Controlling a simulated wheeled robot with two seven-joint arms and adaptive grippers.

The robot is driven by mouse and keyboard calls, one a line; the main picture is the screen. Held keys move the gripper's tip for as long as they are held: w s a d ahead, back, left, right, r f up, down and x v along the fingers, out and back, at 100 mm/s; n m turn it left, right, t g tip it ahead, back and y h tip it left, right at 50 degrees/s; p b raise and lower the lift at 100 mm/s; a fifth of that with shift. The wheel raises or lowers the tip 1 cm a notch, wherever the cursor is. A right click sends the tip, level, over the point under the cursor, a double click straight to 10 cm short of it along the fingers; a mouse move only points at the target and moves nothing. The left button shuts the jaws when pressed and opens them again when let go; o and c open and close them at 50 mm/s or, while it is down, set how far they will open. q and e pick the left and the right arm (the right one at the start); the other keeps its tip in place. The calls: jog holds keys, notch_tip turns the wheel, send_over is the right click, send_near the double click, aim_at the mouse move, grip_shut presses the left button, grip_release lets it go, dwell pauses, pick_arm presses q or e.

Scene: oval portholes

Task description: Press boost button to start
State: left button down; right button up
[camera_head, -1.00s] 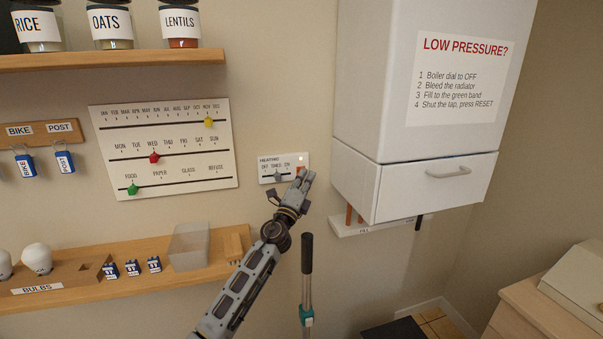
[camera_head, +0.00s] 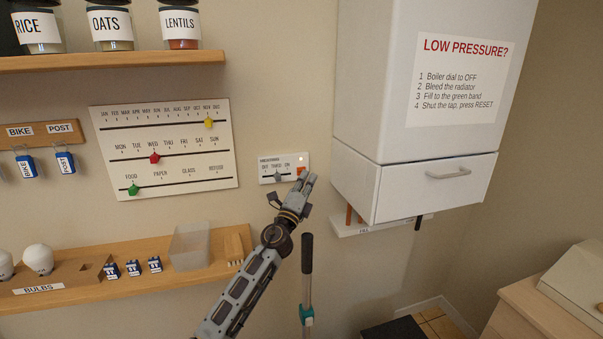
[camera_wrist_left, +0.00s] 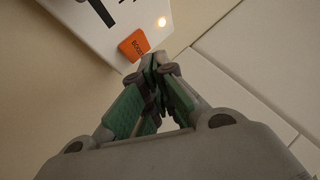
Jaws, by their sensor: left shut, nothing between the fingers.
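The orange boost button (camera_head: 301,170) sits at the right end of the white heating panel (camera_head: 268,177) on the wall. In the left wrist view the orange button (camera_wrist_left: 134,45) is just beyond my fingertips, with a small gap apparent. A small indicator light (camera_wrist_left: 162,22) beside it glows; it also shows bright in the head view (camera_head: 300,159). My left gripper (camera_head: 308,181) is shut and empty, just below and in front of the button. The panel's grey slider (camera_head: 278,176) stands near the middle mark. My right gripper is not in view.
A white boiler cabinet (camera_head: 415,190) juts out close to the right of the panel. A calendar board (camera_head: 165,145) hangs to the left. A lower shelf (camera_head: 130,275) holds a clear bin and small items. A dark-handled pole (camera_head: 307,255) stands below my gripper.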

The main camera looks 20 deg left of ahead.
pick_arm(q)
jog(key=shift+s+d, duration=0.1)
jog(key=s+d, duration=0.1)
jog(key=s+p, duration=0.1)
jog(key=s+d, duration=0.1)
jog(key=s, duration=0.1)
jog(key=shift+d, duration=0.3)
dwell(1.1)
